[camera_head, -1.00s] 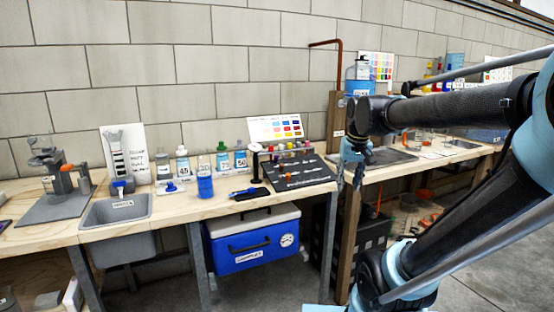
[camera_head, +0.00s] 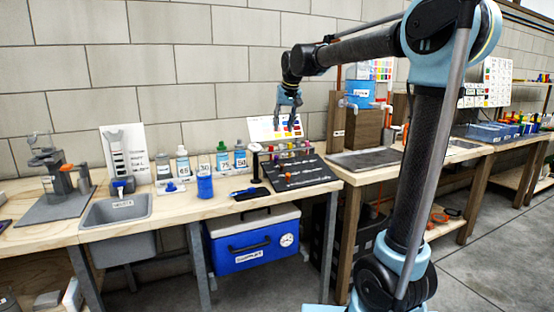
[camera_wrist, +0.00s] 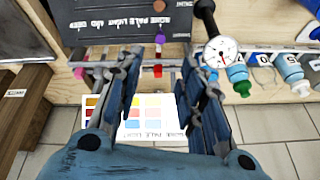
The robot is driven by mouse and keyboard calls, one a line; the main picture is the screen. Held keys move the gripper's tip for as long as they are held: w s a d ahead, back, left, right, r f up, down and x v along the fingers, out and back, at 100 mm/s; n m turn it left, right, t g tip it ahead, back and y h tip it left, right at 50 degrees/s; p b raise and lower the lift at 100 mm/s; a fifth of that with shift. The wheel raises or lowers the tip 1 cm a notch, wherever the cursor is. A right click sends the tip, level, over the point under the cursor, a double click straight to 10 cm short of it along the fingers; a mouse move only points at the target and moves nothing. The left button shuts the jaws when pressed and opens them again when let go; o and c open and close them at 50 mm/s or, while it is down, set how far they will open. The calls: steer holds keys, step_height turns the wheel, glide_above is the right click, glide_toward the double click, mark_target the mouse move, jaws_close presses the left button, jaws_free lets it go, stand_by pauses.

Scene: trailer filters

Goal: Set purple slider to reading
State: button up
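My gripper (camera_head: 286,123) is open and empty. It points down above the back edge of the dark board (camera_head: 318,175) and in front of the colour card. In the wrist view my gripper's fingers (camera_wrist: 159,62) stand apart, one on each side. A purple knob (camera_wrist: 159,38) shows between them, with a red piece (camera_wrist: 158,71) close by below it. No contact with a knob shows. The dark board with labels PALE, LIGHT and MID also shows in the wrist view (camera_wrist: 115,10). The slider's reading is too small to make out.
A colour card (camera_wrist: 150,117) stands behind the board. A round white dial (camera_wrist: 222,52) is right of the fingers. Several bottles (camera_head: 222,160) stand left of the board. A grey sink (camera_head: 115,208) is farther left; a wooden post (camera_head: 336,130) stands to the right.

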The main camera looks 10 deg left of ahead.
mark_target(277, 156)
steer(key=x, duration=1.7)
steer(key=shift+w+a+f, duration=0.1)
steer(key=shift+a+f, duration=0.05)
jaws_close()
